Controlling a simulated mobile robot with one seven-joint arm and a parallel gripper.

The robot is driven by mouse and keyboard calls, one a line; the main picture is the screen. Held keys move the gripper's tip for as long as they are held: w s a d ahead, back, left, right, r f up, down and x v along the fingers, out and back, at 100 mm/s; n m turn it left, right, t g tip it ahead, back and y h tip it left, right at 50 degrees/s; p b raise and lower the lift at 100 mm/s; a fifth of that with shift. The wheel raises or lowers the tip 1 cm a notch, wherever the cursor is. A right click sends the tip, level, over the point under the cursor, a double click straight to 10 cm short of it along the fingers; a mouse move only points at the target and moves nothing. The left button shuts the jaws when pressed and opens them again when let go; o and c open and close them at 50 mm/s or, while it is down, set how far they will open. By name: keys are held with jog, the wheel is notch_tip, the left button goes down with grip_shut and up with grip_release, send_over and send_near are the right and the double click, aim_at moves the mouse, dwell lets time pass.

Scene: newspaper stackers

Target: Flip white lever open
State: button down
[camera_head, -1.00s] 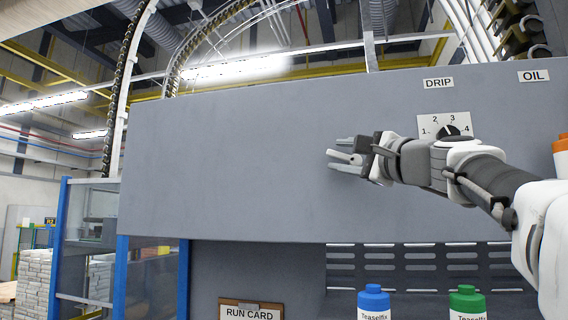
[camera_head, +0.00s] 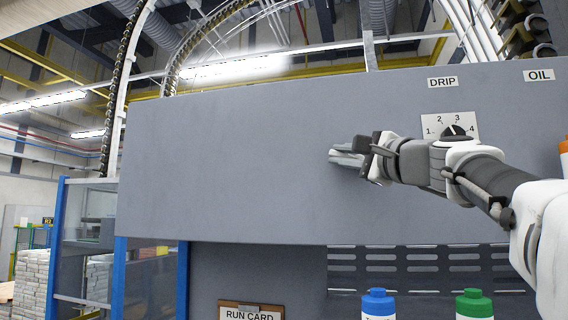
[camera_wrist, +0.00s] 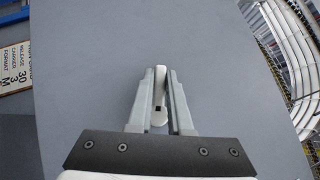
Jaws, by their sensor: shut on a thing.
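The white lever (camera_wrist: 160,90) is narrow and shows between my gripper's fingers in the wrist view, in front of the grey panel. My gripper (camera_wrist: 160,75) is shut on it, with one grey finger on each side. A rounded white end of the lever with a dark square spot lies nearer the palm. In the head view my gripper (camera_head: 336,155) is in front of the grey panel, left of the numbered dial. There the fingers largely hide the lever.
The wide grey panel (camera_head: 230,170) has a numbered dial (camera_head: 453,130) under a DRIP label (camera_head: 442,83). A blue-capped bottle (camera_head: 378,303), a green-capped bottle (camera_head: 474,303) and a run card (camera_head: 250,311) are below. The panel left of my gripper is bare.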

jog(key=shift+r+p, duration=0.1)
jog(key=shift+p, duration=0.2)
jog(key=shift+n+g+p, duration=0.3)
jog(key=shift+n+p, duration=0.05)
jog(key=shift+n, duration=0.15)
jog(key=shift+a+f+n+g+h+p, duration=0.1)
jog(key=shift+f+n+g+h+p, duration=0.45)
jog(key=shift+n+g+p, duration=0.75)
jog(key=shift+f, duration=0.15)
jog(key=c, duration=0.8)
grip_release()
jog(key=shift+c, duration=0.2)
